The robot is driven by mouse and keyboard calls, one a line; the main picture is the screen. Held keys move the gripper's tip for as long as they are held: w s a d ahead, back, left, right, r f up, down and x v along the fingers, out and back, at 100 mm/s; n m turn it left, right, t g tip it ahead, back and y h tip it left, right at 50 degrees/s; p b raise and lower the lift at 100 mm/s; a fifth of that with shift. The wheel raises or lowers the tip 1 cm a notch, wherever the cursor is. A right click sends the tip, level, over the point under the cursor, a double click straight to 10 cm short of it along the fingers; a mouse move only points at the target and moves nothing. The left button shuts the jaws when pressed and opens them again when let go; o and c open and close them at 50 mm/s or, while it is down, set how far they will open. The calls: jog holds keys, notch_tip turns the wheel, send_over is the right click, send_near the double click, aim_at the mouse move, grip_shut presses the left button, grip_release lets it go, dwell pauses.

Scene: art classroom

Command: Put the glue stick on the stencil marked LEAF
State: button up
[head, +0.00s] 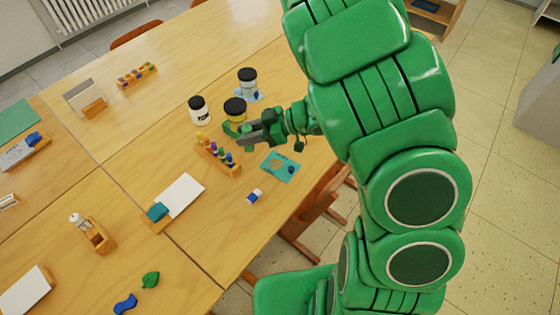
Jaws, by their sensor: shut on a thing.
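My gripper (238,136) is over the table beside the marker rack (229,168) and in front of a yellow-banded jar (235,107). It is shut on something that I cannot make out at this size. A teal stencil (272,159) with a cut-out lies to the right below the gripper, near the table edge. A small dark blue thing (291,170) shows on it. A light blue card or stencil (257,96) lies partly under a black-lidded jar (247,82). I cannot read LEAF on either. I cannot identify the glue stick with certainty.
A white jar (200,112) stands left of the yellow-banded one. A small blue and white block (254,196) lies near the table edge. A notepad (181,195), a wooden holder (98,237) and a green leaf shape (150,280) are farther left. A chair (318,208) stands against the table's right side.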

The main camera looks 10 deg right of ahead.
jog(key=s+d+n+g, duration=0.1)
jog(key=s+d, duration=1)
send_over(280, 166)
jog(key=shift+f, duration=6.5)
jog(key=shift+f, duration=0.15)
jog(key=o, duration=1)
jog(key=shift+o, duration=0.2)
